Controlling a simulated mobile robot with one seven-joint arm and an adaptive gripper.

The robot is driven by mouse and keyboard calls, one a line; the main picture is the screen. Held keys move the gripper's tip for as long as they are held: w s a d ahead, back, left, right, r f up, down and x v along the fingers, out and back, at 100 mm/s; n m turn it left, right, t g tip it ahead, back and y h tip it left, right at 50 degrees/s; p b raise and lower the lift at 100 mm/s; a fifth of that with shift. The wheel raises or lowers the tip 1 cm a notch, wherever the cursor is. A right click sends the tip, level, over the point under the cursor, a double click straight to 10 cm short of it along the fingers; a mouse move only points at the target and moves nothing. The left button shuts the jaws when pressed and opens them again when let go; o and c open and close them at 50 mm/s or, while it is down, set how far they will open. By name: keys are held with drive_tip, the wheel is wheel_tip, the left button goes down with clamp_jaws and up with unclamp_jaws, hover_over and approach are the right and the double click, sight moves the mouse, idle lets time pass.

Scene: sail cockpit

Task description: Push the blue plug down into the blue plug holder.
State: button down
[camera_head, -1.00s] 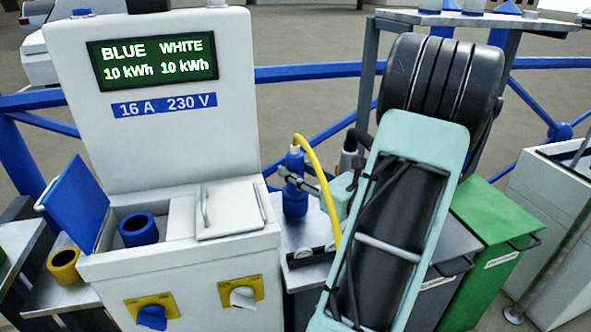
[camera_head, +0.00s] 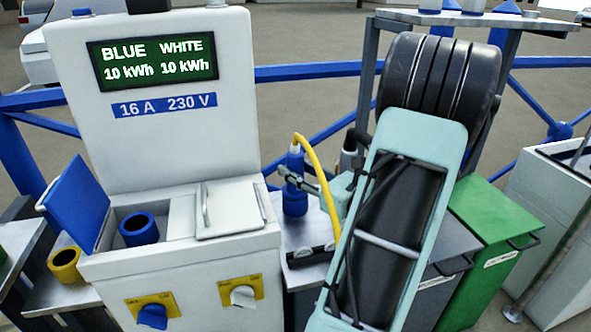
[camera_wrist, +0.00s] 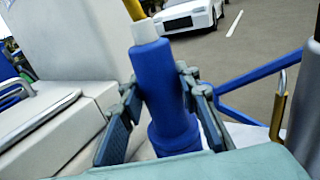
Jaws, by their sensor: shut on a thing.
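The blue plug (camera_head: 295,162) stands upright with a pale collar and a yellow cable at its top. It also shows in the wrist view (camera_wrist: 154,68), slightly tilted in the picture. My gripper (camera_head: 291,177) is shut around the plug's body, with one finger on each side in the wrist view (camera_wrist: 160,95). A wider blue cylinder, which looks like the blue plug holder (camera_head: 295,204), is directly below the plug on a metal shelf. The plug's lower end meets or enters it; the depth cannot be told.
A white power cabinet (camera_head: 150,140) stands left, with an open blue lid (camera_head: 75,205) over a blue socket (camera_head: 138,229) and a closed white lid (camera_head: 230,212). A yellow ring-shaped holder (camera_head: 65,264) is at far left. Green (camera_head: 490,240) and grey bins stand right. A blue rail runs behind.

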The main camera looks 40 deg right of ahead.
drive_tip(key=shift+f+b, duration=0.3)
drive_tip(key=shift+f, duration=0.2)
idle(0.7)
drive_tip(key=c, duration=1.7)
unclamp_jaws()
drive_tip(key=shift+c, duration=0.2)
drive_tip(key=shift+f, duration=0.1)
drive_tip(key=s+p, duration=0.1)
drive_tip(key=s, duration=1)
drive_tip(key=shift+d, duration=0.15)
